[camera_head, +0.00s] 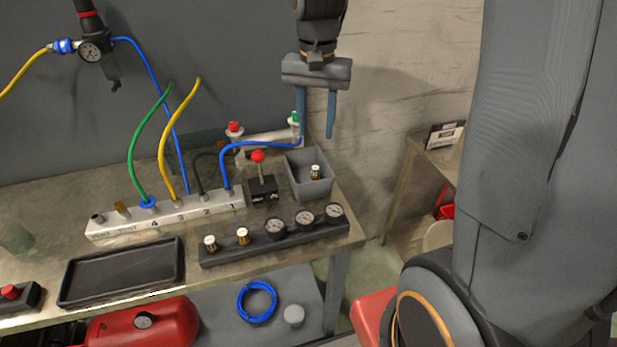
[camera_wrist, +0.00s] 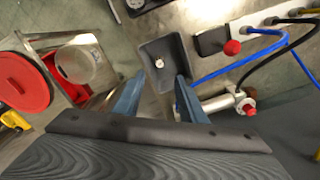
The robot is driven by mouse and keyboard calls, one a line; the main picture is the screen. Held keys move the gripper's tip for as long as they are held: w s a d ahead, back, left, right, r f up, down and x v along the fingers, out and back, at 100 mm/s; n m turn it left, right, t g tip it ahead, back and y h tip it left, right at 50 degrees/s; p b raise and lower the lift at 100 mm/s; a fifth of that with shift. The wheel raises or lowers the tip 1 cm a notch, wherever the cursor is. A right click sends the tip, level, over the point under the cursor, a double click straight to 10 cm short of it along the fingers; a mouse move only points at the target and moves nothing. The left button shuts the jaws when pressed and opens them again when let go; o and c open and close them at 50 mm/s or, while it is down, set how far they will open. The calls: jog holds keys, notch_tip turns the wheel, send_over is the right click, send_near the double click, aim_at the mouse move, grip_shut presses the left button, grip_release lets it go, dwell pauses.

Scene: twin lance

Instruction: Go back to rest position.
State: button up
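My gripper (camera_head: 316,136) hangs at the upper middle of the head view, above the back right corner of the workbench (camera_head: 225,274). Its two blue fingers point down and stand apart with nothing between them. In the wrist view the gripper (camera_wrist: 159,82) also shows spread, empty fingers. Below it is a grey bin (camera_head: 308,186) holding a small fitting with a white top (camera_head: 315,171). The bin (camera_wrist: 150,48) and fitting (camera_wrist: 159,62) show beyond the fingertips in the wrist view. Contact between fingers and bin cannot be seen.
A lever valve with a red knob (camera_head: 258,157), a white manifold (camera_head: 165,215) with hoses, and a black gauge rack (camera_head: 272,244) stand near the bin. A blue hose (camera_head: 260,144) passes close to the fingers. A black tray (camera_head: 122,272) is empty.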

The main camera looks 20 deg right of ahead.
dwell(0.4)
jog(key=s+f+n, duration=0.2)
jog(key=s, duration=0.2)
jog(key=s+f+n+t+b, duration=0.1)
jog(key=s+f+n, duration=0.1)
jog(key=s+f, duration=0.1)
jog(key=s+f+n, duration=0.2)
jog(key=s, duration=0.2)
jog(key=shift+s+a+f+b, duration=0.1)
jog(key=shift+s+f+b, duration=0.25)
jog(key=shift+s+b, duration=0.05)
jog(key=shift+s, duration=0.1)
